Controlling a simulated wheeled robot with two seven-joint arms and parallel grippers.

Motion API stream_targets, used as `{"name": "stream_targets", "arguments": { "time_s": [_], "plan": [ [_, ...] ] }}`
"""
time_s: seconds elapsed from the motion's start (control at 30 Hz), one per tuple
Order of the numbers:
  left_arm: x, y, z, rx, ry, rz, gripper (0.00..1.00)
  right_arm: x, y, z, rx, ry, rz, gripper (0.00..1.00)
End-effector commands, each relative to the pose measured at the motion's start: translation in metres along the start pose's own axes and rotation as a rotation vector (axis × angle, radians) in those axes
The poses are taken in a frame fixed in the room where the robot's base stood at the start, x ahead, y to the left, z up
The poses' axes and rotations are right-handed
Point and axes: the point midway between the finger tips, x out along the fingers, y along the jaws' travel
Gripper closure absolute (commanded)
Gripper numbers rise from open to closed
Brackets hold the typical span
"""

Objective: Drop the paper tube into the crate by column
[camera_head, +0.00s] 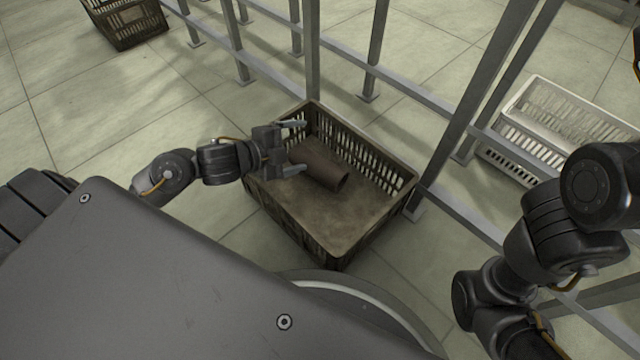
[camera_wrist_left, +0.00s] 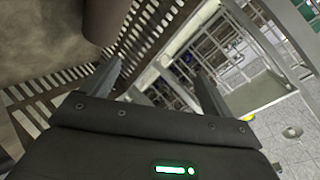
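The brown paper tube (camera_head: 325,172) is seen within the walls of the dark slatted crate (camera_head: 290,222) beside a grey column. Its upper left end is close to my left gripper; I cannot tell whether the tube rests fully on the crate floor. My left gripper (camera_head: 297,147) is over the crate's left side, its two fingers spread apart with nothing between them. In the left wrist view the open fingers (camera_wrist_left: 160,85) show, with the tube (camera_wrist_left: 104,20) outside them at the top. My right arm shows at the right, but its gripper is out of view.
Grey metal posts (camera_head: 312,50) and low rails run behind the crate. A white crate (camera_head: 560,120) stands beyond the rail at the right. Another dark crate (camera_head: 125,28) stands at the upper left. Tiled floor is clear at the left.

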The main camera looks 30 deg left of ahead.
Motion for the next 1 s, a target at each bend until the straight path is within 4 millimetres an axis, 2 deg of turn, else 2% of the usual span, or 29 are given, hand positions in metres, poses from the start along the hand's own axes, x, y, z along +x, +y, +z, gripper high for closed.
{"name": "stream_targets", "arguments": {
  "time_s": [0.27, 0.37, 0.7, 1.0],
  "plan": [
    [-0.005, 0.000, 0.000, 0.000, -0.001, 0.002, 0.13, 0.004, 0.000, 0.001, 0.000, 0.002, -0.002, 0.64],
    [-0.017, -0.001, -0.001, -0.001, -0.002, 0.004, 0.13, 0.011, 0.000, 0.003, 0.000, 0.001, -0.004, 0.64],
    [-0.076, -0.001, -0.002, -0.001, -0.002, 0.006, 0.13, 0.040, 0.000, 0.013, 0.003, -0.002, -0.015, 0.64],
    [-0.105, 0.000, -0.001, -0.001, -0.001, 0.001, 0.13, 0.051, -0.001, 0.017, 0.005, -0.006, -0.022, 0.64]
  ]
}}
